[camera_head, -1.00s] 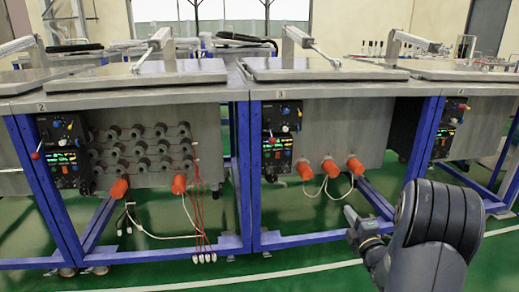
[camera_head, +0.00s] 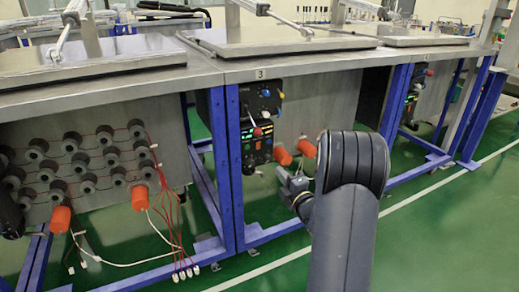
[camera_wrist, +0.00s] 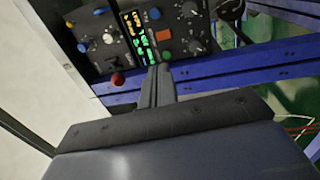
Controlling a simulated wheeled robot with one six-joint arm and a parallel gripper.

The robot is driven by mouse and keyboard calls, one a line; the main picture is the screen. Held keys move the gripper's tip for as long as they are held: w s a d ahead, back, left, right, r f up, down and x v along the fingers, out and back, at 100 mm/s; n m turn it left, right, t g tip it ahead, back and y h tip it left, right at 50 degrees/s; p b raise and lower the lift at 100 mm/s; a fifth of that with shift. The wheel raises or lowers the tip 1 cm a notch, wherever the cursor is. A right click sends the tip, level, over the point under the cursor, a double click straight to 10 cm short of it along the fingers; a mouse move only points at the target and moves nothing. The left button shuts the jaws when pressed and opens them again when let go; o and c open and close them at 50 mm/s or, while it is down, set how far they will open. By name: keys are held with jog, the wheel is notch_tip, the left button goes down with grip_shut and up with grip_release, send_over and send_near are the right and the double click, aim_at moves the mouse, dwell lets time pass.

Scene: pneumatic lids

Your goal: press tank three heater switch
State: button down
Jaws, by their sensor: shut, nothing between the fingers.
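The tank marked 3 (camera_head: 310,108) stands in the middle of the head view. Its dark control panel (camera_head: 258,122) is on the left of its front, with knobs, lit green displays and small coloured buttons. In the wrist view the panel (camera_wrist: 112,40) is rotated, with a red knob, an orange square and a green button beside the lit digits. I cannot tell which control is the heater switch. My gripper (camera_head: 284,172) is just in front of the panel's lower part. In the wrist view my gripper (camera_wrist: 160,70) is shut and empty, its tips overlapping the panel's lower area; contact is unclear.
Blue frame legs (camera_head: 222,165) stand left of the panel. Orange caps (camera_head: 282,156) stick out of tank three to its right. The neighbouring tank (camera_head: 90,150) has grey cylinders and hanging red and white cables. Green floor (camera_head: 420,225) is clear at the right.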

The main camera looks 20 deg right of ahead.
aim_at(259, 144)
jog(key=shift+w, duration=0.1)
jog(key=w+b, duration=0.1)
jog(key=w, duration=0.3)
jog(key=w+r+b, duration=0.1)
jog(key=w, duration=0.4)
jog(key=w+b, duration=0.1)
jog(key=w, duration=0.3)
jog(key=shift+w+a+r, duration=0.25)
jog(key=shift+w+r, duration=0.05)
jog(key=shift+w, duration=0.1)
jog(key=shift+r, duration=0.1)
